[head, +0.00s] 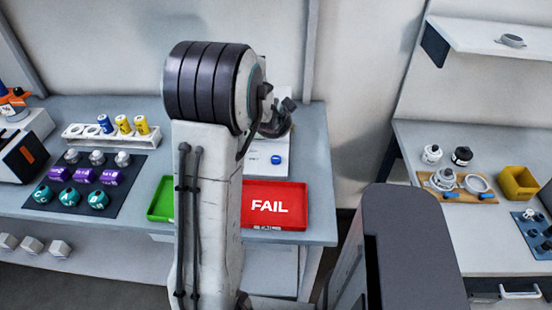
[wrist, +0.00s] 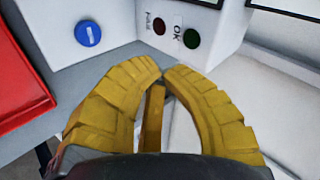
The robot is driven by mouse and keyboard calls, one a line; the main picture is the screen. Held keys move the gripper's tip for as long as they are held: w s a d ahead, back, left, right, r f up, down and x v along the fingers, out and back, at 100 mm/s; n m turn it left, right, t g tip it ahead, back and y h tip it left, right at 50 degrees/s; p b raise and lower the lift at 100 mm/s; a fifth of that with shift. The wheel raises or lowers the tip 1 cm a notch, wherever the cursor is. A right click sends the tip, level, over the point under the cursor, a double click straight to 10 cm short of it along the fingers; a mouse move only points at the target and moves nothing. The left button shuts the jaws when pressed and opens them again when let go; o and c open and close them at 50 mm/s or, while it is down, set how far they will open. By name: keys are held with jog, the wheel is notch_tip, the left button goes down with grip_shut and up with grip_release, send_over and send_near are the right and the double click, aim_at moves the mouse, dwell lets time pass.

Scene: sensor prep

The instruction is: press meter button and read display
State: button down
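The meter (head: 258,172) is a white unit on the left bench, partly hidden behind my arm. Its round blue button (head: 277,160) shows in the head view, and the same blue button (wrist: 88,34) with a white mark is at upper left in the wrist view. A white housing (wrist: 150,42) beside it has a dark red light marked FAIL and a dark green light marked OK. No readable display is in view. My gripper (wrist: 162,68) has yellow fingers with tips together, below and right of the button, apart from it. In the head view it is mostly hidden.
A red FAIL tray (head: 290,222) and a green tray (head: 160,200) lie at the bench front. A battery rack (head: 85,135) and a dark mat (head: 65,205) with several parts are left. Another bench (head: 430,145) stands right, beyond a gap.

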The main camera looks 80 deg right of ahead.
aim_at(279, 158)
jog(key=shift+f, duration=0.1)
jog(key=shift+f+b, duration=3.3)
jog(key=shift+f, duration=1)
jog(key=c, duration=1.9)
grip_release()
grip_shut()
jog(key=shift+f+b, duration=0.9)
jog(key=shift+b, duration=0.35)
jog(key=shift+r, duration=0.1)
jog(key=shift+r+p, duration=0.45)
jog(key=shift+r, duration=0.35)
